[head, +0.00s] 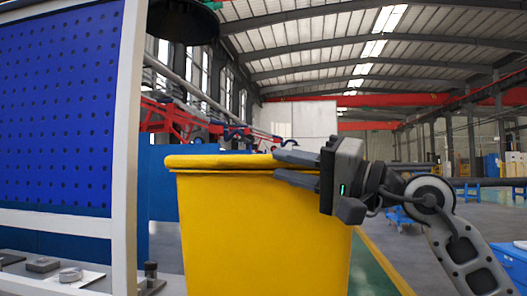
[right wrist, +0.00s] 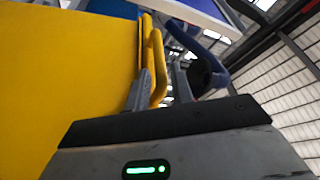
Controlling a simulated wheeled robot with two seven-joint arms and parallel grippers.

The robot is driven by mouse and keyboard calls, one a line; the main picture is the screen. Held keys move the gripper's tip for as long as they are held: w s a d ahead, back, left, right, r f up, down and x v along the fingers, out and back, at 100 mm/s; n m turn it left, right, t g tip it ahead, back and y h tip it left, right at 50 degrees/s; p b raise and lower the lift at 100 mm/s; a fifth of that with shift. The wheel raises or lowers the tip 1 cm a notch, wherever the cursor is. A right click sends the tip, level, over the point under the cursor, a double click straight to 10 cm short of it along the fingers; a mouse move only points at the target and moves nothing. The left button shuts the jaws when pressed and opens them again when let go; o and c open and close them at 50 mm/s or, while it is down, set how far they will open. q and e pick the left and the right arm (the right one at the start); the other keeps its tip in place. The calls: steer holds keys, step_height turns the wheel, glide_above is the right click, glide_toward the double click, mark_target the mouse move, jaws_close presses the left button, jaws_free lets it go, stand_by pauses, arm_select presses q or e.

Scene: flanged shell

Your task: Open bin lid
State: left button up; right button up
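The yellow bin (head: 262,235) stands upright in the middle of the head view. Its yellow lid (head: 215,161) lies flat across the top, closed. My right gripper (head: 296,167) comes in from the right at the lid's edge, one finger above the rim and one below it. In the right wrist view the lid edge (right wrist: 157,65) runs between the two fingers of my right gripper (right wrist: 163,88). The fingers are apart, with a gap between the lid and one finger. The bin wall (right wrist: 70,70) fills the left of that view. My left gripper is not in view.
A blue pegboard (head: 60,110) in a white frame stands left of the bin, with a bench holding small metal parts (head: 70,275) below it. A dark round object (head: 185,20) hangs at the top. A blue box (head: 512,262) is at the lower right.

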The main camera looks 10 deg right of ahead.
mark_target(275, 164)
steer(key=p+x, duration=0.1)
steer(key=x, duration=0.4)
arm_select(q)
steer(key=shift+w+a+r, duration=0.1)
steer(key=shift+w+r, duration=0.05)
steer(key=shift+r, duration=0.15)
